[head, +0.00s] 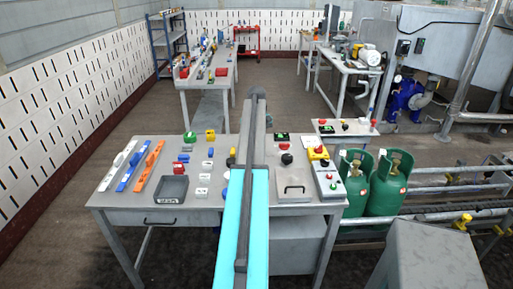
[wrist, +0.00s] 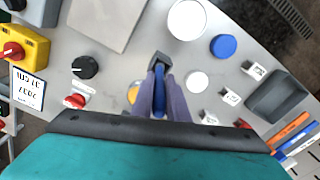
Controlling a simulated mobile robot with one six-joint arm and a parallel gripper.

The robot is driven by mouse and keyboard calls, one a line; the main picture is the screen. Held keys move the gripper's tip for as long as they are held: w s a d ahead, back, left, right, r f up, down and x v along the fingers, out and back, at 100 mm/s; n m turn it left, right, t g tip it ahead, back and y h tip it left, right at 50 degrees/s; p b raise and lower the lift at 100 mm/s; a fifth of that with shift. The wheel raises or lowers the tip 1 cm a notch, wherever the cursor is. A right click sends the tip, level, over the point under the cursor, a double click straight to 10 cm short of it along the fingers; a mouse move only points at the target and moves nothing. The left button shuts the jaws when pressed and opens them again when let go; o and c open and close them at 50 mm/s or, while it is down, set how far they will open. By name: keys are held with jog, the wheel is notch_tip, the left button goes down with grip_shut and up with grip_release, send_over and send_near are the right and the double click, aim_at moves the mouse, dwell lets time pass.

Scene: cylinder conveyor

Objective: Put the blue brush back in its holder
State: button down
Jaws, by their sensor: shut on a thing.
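In the wrist view my gripper (wrist: 159,78) points down over the grey table, its two long fingers shut on the blue brush (wrist: 158,97), a narrow blue strip between them. A dark grey, square-edged piece (wrist: 159,59) shows just past the fingertips. I cannot tell whether it is the brush's end or the holder, nor whether it touches the table. In the head view my own arm hides the gripper and the brush. I cannot make out the holder for certain in either view.
A white round piece (wrist: 187,19), a blue disc (wrist: 223,46) and a white disc (wrist: 197,82) stand close by. A black knob (wrist: 85,67) and red switch (wrist: 76,100) are left. A grey tray (head: 171,189) and long white, blue and orange pieces (head: 148,165) lie farther off.

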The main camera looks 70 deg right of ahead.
jog(key=shift+f, duration=0.25)
jog(key=c, duration=1.6)
grip_release()
jog(key=shift+c, duration=0.2)
jog(key=shift+r, duration=0.1)
notch_tip(320, 180, up, 14)
jog(key=b, duration=0.3)
jog(key=shift+b, duration=0.3)
jog(key=shift+f, duration=0.2)
